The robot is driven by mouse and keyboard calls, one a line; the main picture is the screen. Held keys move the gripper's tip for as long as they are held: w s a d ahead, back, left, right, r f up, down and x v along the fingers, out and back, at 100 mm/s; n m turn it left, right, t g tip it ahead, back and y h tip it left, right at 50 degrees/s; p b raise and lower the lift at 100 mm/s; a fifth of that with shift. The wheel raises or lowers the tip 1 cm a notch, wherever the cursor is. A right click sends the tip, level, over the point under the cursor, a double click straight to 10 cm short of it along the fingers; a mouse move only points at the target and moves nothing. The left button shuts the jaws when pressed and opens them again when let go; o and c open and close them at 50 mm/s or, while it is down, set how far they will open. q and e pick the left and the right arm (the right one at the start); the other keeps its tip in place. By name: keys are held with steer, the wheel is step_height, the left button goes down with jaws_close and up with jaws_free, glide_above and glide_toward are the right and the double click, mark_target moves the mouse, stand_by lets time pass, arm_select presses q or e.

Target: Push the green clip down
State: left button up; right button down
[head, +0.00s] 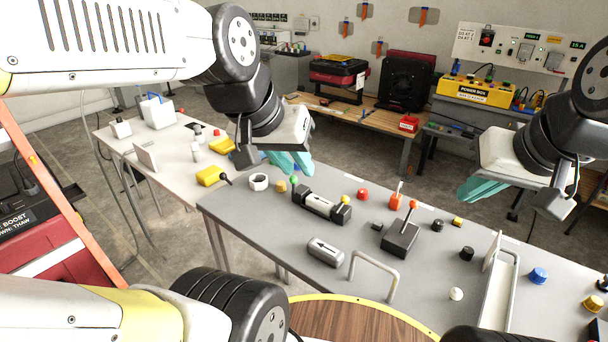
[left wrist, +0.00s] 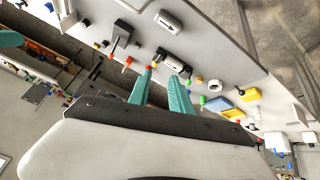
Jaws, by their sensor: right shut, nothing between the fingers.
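A black-ended cylindrical device with a pale, arrow-marked middle (head: 320,205) lies on the grey table. I cannot tell surely which is the green clip. The device (left wrist: 172,61) and green piece (left wrist: 202,100) also show in the left wrist view. My left gripper (head: 292,162) is above the table, beyond the device's left end, teal fingers apart and empty; they also show in the left wrist view (left wrist: 160,84). My right gripper (head: 478,190) is shut and empty, above the table's far edge.
A white ring (head: 259,182), yellow blocks (head: 209,175) and a dark lever box (head: 400,239) stand around the device. A grey arrow-marked block (head: 325,252) and a metal handle (head: 374,266) are nearer me.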

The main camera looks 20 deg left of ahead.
arm_select(q)
steer(key=shift+w+a, duration=0.15)
steer(key=shift+w, duration=0.2)
steer(key=c, duration=0.4)
steer(key=w+a+f+n, duration=0.1)
steer(key=w+a, duration=0.1)
steer(key=w, duration=0.1)
steer(key=w+a+f+n+g, duration=0.1)
steer(key=w+n, duration=0.1)
steer(key=w, duration=0.1)
steer(key=w+a+f+n, duration=0.1)
steer(key=w+a, duration=0.1)
steer(key=w, duration=0.1)
steer(key=shift+a+f+g, duration=0.35)
steer(key=shift+f+g, duration=0.05)
jaws_close()
steer(key=w+a+f+n+h, duration=0.1)
steer(key=w+a+f+n, duration=0.4)
steer(key=a+f, duration=0.3)
steer(key=shift+w+a, duration=0.9)
steer(key=shift+a, duration=0.25)
steer(key=shift+f+g, duration=0.1)
steer(key=shift+g, duration=0.2)
